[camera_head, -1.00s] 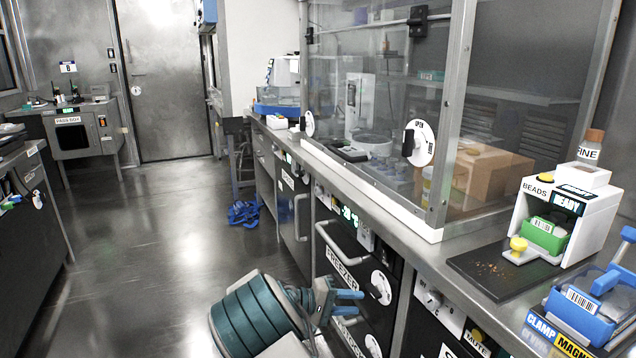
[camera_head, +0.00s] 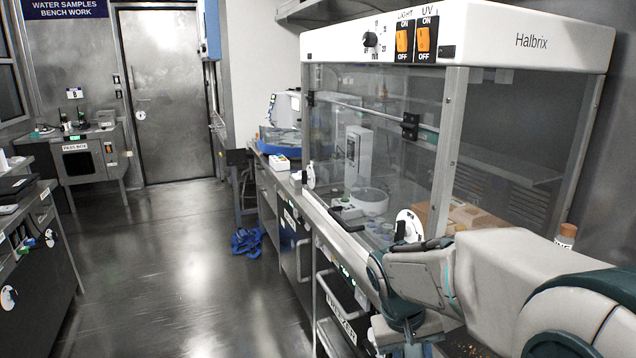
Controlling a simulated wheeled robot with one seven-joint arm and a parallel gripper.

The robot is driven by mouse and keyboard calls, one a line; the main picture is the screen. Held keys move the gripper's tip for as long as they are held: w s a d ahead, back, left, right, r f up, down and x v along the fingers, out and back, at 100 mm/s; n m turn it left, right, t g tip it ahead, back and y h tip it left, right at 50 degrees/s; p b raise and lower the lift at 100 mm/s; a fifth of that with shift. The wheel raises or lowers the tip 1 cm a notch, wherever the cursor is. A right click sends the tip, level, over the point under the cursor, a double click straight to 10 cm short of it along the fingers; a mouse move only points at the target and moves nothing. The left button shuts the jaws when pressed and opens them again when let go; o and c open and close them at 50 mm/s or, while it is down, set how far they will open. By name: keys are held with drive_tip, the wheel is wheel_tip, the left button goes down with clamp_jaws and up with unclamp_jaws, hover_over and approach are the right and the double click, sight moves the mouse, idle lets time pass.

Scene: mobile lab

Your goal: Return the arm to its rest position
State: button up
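My arm reaches in from the lower right of the head view, with a pale grey link and teal joints. Its wrist end hangs down at the bottom centre-right, in front of the counter and the glass-fronted cabinet (camera_head: 385,130). My gripper's fingers do not show; the lower end of the arm runs to the bottom edge of the picture. I cannot see whether it holds anything.
The Halbrix cabinet's white top (camera_head: 545,40) stands above the counter on the right. An orange-capped bottle (camera_head: 566,234) is partly hidden behind my arm. A blue bundle (camera_head: 247,242) lies on the floor by the counter. The aisle floor (camera_head: 165,270) towards the door (camera_head: 165,100) is clear.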

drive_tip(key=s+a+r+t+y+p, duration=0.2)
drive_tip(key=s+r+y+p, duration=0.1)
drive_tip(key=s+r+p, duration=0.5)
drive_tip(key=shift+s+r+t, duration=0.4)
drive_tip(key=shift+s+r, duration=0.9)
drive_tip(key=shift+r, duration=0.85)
